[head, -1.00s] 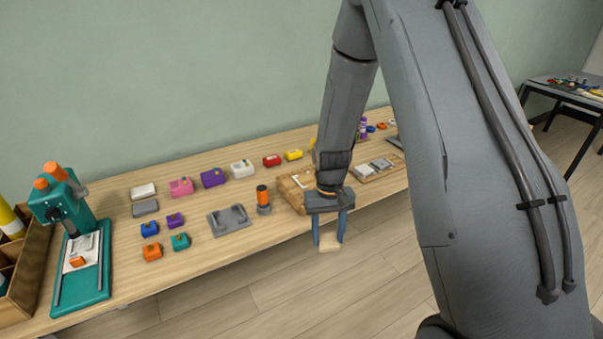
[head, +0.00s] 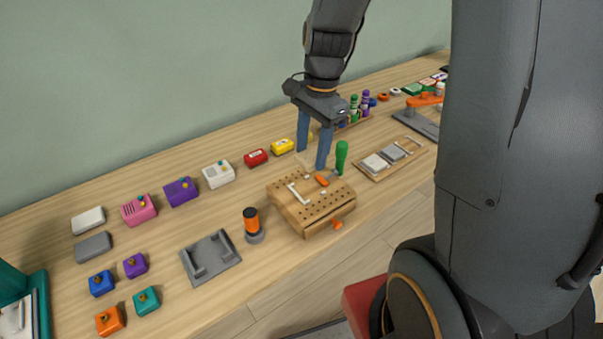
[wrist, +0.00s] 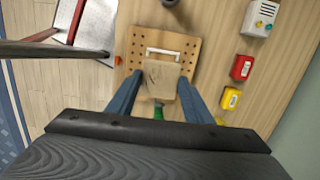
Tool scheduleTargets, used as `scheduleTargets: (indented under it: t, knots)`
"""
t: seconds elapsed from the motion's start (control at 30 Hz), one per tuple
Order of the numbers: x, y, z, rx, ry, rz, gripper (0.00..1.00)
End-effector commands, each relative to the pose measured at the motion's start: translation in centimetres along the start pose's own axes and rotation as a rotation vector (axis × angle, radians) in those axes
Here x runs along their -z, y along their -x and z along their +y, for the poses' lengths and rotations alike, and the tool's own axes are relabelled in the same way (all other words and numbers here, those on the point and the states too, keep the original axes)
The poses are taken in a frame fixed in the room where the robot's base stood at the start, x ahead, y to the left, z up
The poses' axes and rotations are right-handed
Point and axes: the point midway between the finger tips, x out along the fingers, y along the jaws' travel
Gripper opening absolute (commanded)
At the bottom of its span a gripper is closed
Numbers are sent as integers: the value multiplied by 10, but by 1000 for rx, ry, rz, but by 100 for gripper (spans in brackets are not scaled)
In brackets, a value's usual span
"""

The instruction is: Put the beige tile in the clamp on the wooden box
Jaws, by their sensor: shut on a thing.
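My gripper (head: 313,160) is shut on the beige tile (head: 306,160), which sits between the blue fingertips. In the wrist view the tile (wrist: 161,80) covers part of the wooden box (wrist: 139,60). The box (head: 292,217) stands on the bench, with a hole-dotted top and an orange drawer knob. The tile is at the far side of the box top; I cannot tell its exact height. On the box are a white bar (head: 298,194) and an orange piece (head: 321,181), apparently the clamp. The bar also shows in the wrist view (wrist: 163,52), just beyond the tile.
A green-handled tool (head: 341,156) stands close to the right finger. A wooden tray (head: 405,159) with grey plates is right of the box. An orange-black cylinder (head: 252,224) and a grey fixture (head: 209,257) stand left. Red (head: 256,157) and yellow (head: 282,146) blocks are behind.

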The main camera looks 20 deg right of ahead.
Motion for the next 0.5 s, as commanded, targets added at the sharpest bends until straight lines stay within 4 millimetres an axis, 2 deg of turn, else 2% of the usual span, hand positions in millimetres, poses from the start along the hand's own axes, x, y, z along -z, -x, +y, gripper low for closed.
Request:
scheduleTargets:
  t: [0.1,0.33,0.5]
  knots:
    - [0,-6,2,-1,-25,-3,24]
    - [5,-43,3,-2,-30,-4,24]
    - [7,-56,2,2,-28,-2,24]
